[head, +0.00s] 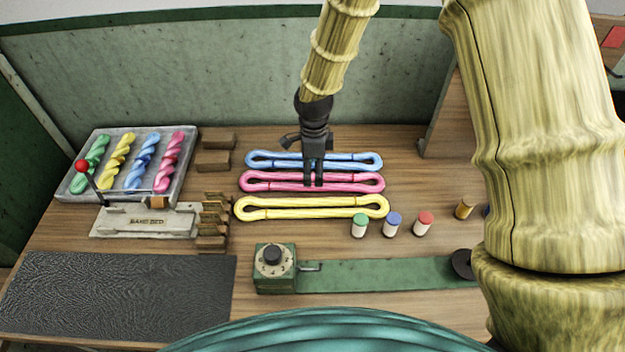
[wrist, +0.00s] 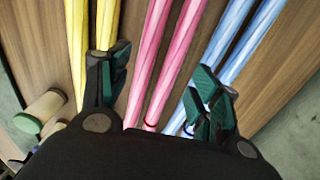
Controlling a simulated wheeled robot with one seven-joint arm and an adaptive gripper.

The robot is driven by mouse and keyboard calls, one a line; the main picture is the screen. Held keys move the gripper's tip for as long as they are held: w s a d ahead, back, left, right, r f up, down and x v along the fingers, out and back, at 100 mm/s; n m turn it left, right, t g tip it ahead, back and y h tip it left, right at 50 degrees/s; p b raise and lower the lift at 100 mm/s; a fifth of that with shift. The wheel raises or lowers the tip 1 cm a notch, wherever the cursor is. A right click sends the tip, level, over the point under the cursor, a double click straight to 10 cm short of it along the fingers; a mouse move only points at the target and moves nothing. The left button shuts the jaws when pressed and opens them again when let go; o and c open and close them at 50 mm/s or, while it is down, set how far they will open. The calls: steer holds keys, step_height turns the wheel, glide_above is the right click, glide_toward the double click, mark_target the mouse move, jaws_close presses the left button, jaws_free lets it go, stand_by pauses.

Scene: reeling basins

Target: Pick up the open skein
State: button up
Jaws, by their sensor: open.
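Three open skeins lie as flat long loops on the wooden table: a blue one (head: 340,158) at the back, a pink one (head: 345,182) in the middle and a yellow one (head: 312,207) in front. My gripper (head: 313,184) points down over the pink skein, near its middle. In the wrist view my gripper (wrist: 160,85) is open, with the pink skein (wrist: 170,45) running between its fingers. The left finger is near the yellow skein (wrist: 80,40) and the right finger overlaps the blue skein (wrist: 235,40). I cannot tell how high the fingertips are above the table.
A grey tray (head: 66,187) at the left holds twisted skeins in several colours. A banding bed (head: 140,222) with a red-knobbed lever and wooden blocks (head: 214,160) stand beside it. Small capped spools (head: 391,224) stand at right of the yellow skein. A green dial device (head: 275,268) is in front.

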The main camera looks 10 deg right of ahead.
steer(key=shift+a+f+p, duration=0.2)
steer(key=shift+f+p, duration=0.2)
steer(key=shift+f, duration=1.6)
steer(key=shift+c, duration=0.4)
steer(key=c, duration=0.7)
steer(key=shift+r, duration=0.1)
